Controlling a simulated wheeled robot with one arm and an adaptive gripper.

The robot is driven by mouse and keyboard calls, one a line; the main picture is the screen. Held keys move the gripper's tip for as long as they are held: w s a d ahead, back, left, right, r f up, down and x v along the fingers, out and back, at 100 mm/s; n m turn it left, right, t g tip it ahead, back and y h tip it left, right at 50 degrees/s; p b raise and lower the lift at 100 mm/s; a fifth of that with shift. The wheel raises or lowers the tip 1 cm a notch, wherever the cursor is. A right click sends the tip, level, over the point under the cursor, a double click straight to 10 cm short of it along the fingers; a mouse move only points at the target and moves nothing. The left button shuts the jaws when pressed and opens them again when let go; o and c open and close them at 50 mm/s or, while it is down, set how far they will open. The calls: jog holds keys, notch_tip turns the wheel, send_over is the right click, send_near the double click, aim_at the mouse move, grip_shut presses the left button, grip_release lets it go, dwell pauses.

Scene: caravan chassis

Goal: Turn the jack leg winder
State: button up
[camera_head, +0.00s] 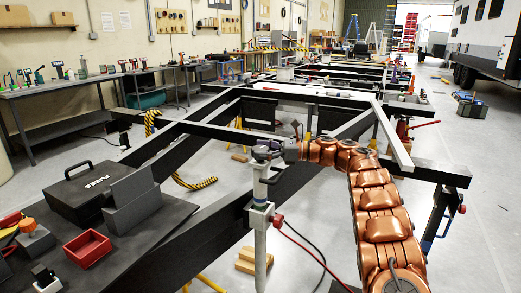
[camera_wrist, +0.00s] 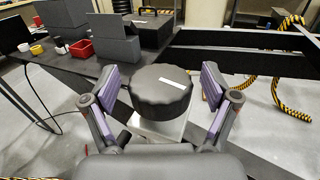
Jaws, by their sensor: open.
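The jack leg winder is a round black knob with a ribbed edge and a white mark on top; it shows in the wrist view (camera_wrist: 160,92). It sits on top of a pale jack leg (camera_head: 260,215) that stands upright at the front of the black chassis. My gripper (camera_wrist: 162,88) is open, with one finger on each side of the knob and a visible gap on both sides. In the head view my gripper (camera_head: 266,150) is at the top of the jack leg and hides most of the knob.
A dark table (camera_head: 70,255) at left holds a black case (camera_head: 88,190), grey blocks (camera_head: 132,200) and a red bin (camera_head: 87,248). Black chassis beams (camera_head: 190,235) run beside the leg. Cables and yellow-black hose (camera_head: 195,183) lie on the floor.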

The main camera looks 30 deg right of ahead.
jog(key=c, duration=1.2)
jog(key=shift+o, duration=0.2)
jog(key=t+b, duration=0.1)
jog(key=b, duration=0.3)
jog(key=shift+f+m+h, duration=0.25)
jog(key=shift+m+h, duration=0.15)
jog(key=m+t+h+b, duration=0.1)
jog(key=b, duration=0.3)
